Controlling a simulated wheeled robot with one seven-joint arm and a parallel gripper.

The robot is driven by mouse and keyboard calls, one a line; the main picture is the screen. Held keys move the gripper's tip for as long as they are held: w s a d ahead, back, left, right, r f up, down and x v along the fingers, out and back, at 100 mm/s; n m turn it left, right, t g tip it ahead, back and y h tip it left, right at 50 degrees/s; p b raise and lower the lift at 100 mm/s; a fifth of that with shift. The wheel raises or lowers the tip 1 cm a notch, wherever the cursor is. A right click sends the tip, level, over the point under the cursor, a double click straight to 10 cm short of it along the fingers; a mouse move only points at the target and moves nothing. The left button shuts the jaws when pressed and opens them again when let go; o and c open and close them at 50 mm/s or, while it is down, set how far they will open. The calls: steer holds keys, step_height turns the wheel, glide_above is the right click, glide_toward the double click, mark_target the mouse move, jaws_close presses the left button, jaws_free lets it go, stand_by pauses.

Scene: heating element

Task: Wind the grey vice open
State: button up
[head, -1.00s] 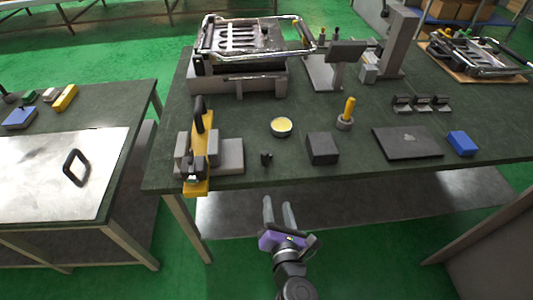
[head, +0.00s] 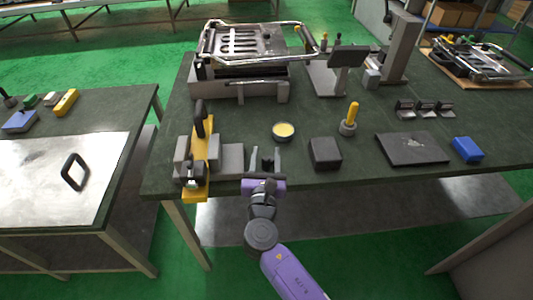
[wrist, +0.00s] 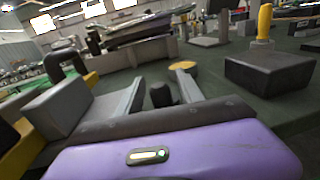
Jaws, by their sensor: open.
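The grey vice (head: 231,158) stands at the table's near left corner, with a block on either side of a yellow bar (head: 196,186) that carries a black handle (head: 199,119). A small black knob (head: 267,157) stands just right of the vice; I cannot tell how it joins it. My gripper (head: 265,156) is open at the near table edge, with one finger on each side of the knob. The wrist view shows the knob (wrist: 161,94) between the spread fingers, with a grey vice block (wrist: 62,103) to the left. I cannot tell whether the fingers touch the knob.
A dark block (head: 325,152) stands close to the right of my gripper. A round yellow-topped tin (head: 283,131) lies behind it. A yellow-handled tool (head: 350,118), a dark plate (head: 411,148) and a blue block (head: 467,149) are farther right.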

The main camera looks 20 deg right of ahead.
steer(key=shift+w+d, duration=0.2)
steer(key=shift+w, duration=0.1)
jaws_close()
steer(key=shift+d+p, duration=0.1)
steer(key=shift+p, duration=0.2)
steer(key=n+y, duration=0.1)
steer(key=n+t+y+p, duration=0.1)
steer(key=shift+s+d+r+y+p, duration=0.2)
steer(key=shift+y+p, duration=0.1)
steer(key=shift+y, duration=0.1)
steer(key=n+y, duration=0.1)
steer(key=n+y+p, duration=0.1)
steer(key=y, duration=0.1)
steer(key=n+y, duration=0.1)
steer(key=y, duration=0.1)
steer(key=shift+d+f+t, duration=0.1)
steer(key=shift+d+t, duration=0.15)
steer(key=shift+t, duration=0.15)
steer(key=n+y, duration=0.3)
steer(key=y, duration=0.2)
steer(key=shift+d+g, duration=0.15)
steer(key=shift+g, duration=0.15)
steer(key=shift+s+f+n+g+y+b, duration=0.1)
steer(key=shift+n+g+y+b, duration=0.3)
steer(key=shift+n+y, duration=0.8)
